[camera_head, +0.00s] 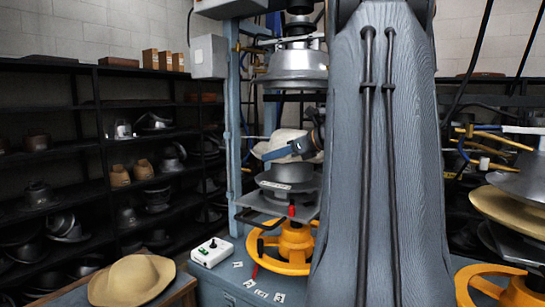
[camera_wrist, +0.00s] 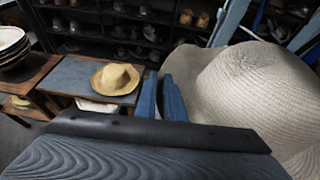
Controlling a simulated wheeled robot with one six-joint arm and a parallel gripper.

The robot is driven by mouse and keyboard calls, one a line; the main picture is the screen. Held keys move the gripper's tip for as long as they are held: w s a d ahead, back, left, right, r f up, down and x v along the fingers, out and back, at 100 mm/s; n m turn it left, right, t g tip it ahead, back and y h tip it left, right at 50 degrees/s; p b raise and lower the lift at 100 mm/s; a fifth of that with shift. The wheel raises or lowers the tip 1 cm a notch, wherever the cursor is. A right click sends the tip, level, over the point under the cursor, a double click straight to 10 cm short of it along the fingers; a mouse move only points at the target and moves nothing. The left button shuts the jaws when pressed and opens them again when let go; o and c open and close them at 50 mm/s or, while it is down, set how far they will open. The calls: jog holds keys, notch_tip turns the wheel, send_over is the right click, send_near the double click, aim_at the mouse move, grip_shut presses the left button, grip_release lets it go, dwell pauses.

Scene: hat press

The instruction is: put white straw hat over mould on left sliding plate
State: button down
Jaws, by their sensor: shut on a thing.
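The white straw hat (camera_head: 280,146) hangs just above the grey metal mould (camera_head: 290,174) in the head view, its brim slightly tilted. My gripper (camera_head: 288,150) is shut on the hat's brim at its near side. In the wrist view the hat (camera_wrist: 245,90) fills the right side, crown up, beside the blue fingers of my gripper (camera_wrist: 163,98). The sliding plate (camera_head: 262,204) lies under the mould, above an orange handwheel (camera_head: 262,243). The mould is hidden in the wrist view. A small gap between hat and mould seems to remain, but my gripper partly covers it.
A metal press head (camera_head: 295,72) hangs above the hat. A tan hat (camera_head: 133,280) lies on a side table at lower left. A white button box (camera_head: 212,251) sits on the bench. Dark shelves (camera_head: 95,140) with moulds line the left wall.

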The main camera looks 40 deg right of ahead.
aim_at(293, 163)
jog(key=shift+f, duration=0.1)
jog(key=shift+f+b, duration=0.9)
jog(key=shift+f, duration=1.35)
dwell(0.3)
jog(key=c, duration=1.8)
grip_release()
jog(key=shift+o, duration=0.2)
jog(key=b+v, duration=0.1)
jog(key=v, duration=0.7)
jog(key=shift+b, duration=0.35)
